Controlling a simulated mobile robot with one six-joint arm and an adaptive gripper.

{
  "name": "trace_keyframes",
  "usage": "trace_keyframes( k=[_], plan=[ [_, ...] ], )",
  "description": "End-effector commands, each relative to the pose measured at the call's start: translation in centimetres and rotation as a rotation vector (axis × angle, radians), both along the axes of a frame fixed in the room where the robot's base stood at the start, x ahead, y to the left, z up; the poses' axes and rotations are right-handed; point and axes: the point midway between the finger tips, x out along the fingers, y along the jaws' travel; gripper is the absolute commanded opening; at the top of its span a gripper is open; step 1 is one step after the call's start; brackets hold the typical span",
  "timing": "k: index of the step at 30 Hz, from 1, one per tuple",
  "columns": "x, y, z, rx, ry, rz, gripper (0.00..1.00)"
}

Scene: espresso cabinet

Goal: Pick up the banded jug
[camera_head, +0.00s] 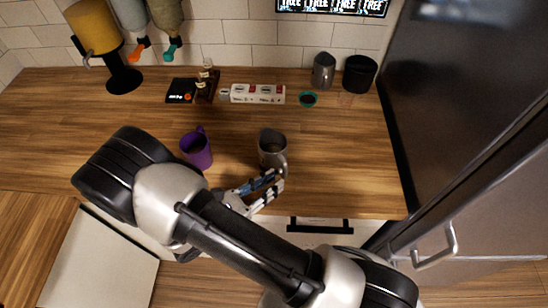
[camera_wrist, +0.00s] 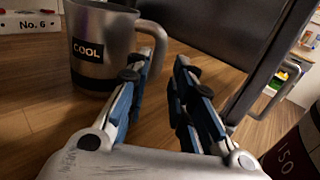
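A grey metal jug (camera_head: 271,148) with a side handle stands upright on the wooden counter, just beyond my gripper (camera_head: 281,177). In the wrist view this jug (camera_wrist: 95,55) is at the upper left, with a dark label reading "COOL". Its handle (camera_wrist: 153,35) faces right, by the tip of the left finger; I cannot tell whether they touch. My gripper (camera_wrist: 160,80) is open, with a clear gap between its fingers. A second grey jug (camera_head: 323,72) stands at the back by the wall.
A purple mug (camera_head: 197,149) stands left of the near jug. A dark fridge (camera_head: 440,100) borders the right. The counter's right front is clear.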

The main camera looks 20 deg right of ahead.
Motion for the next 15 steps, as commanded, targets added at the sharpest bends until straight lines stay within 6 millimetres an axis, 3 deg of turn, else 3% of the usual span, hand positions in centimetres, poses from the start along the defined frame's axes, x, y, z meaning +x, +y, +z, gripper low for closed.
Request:
trace_keyframes(
  k=[5, 15],
  plan=[
    [0.5, -1.0, -0.1, 0.000, -0.001, -0.002, 0.22],
    [2.5, -5.0, -0.3, 0.000, -0.001, -0.002, 0.22]
  ],
)
